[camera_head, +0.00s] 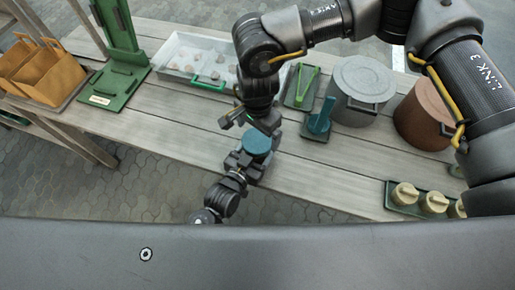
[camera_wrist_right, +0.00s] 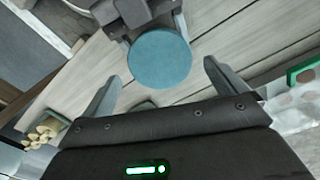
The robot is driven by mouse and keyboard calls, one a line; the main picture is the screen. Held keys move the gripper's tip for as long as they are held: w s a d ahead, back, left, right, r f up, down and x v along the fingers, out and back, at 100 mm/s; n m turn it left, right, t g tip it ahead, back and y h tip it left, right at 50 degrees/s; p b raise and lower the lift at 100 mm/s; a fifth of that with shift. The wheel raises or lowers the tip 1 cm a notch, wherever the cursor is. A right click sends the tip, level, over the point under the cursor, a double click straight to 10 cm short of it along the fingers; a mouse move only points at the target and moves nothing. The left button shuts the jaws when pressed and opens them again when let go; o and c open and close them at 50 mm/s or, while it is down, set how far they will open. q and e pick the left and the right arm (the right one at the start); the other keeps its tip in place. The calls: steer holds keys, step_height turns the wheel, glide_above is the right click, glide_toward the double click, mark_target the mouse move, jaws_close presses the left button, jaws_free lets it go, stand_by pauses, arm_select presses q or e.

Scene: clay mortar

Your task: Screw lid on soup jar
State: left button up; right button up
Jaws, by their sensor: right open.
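A round teal disc (camera_head: 257,144), the lid or the top of the soup jar, sits level at my left gripper (camera_head: 246,160), over the table's front edge. The left fingers appear closed around what is under the disc. The jar body is hidden, so I cannot tell how the lid sits. My right gripper (camera_head: 250,122) is open and empty, just above and behind the disc. In the right wrist view the teal disc (camera_wrist_right: 160,58) lies between and beyond the two spread fingers of the right gripper (camera_wrist_right: 162,72), apart from both.
On the wooden table (camera_head: 170,113) stand a green stand (camera_head: 119,50), a white tray (camera_head: 170,60), a grey lidded pot (camera_head: 360,85) and a brown pot (camera_head: 425,115). A teal-handled tool (camera_head: 321,119) lies near the grey pot. A green tray with yellowish knobbed pieces (camera_head: 433,202) is at front right.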

mark_target(258, 140)
steer(key=shift+f, duration=2.15)
steer(key=c, duration=1)
steer(key=m, duration=0.6)
steer(key=shift+m, duration=0.4)
steer(key=o, duration=1.1)
steer(key=shift+c, duration=0.2)
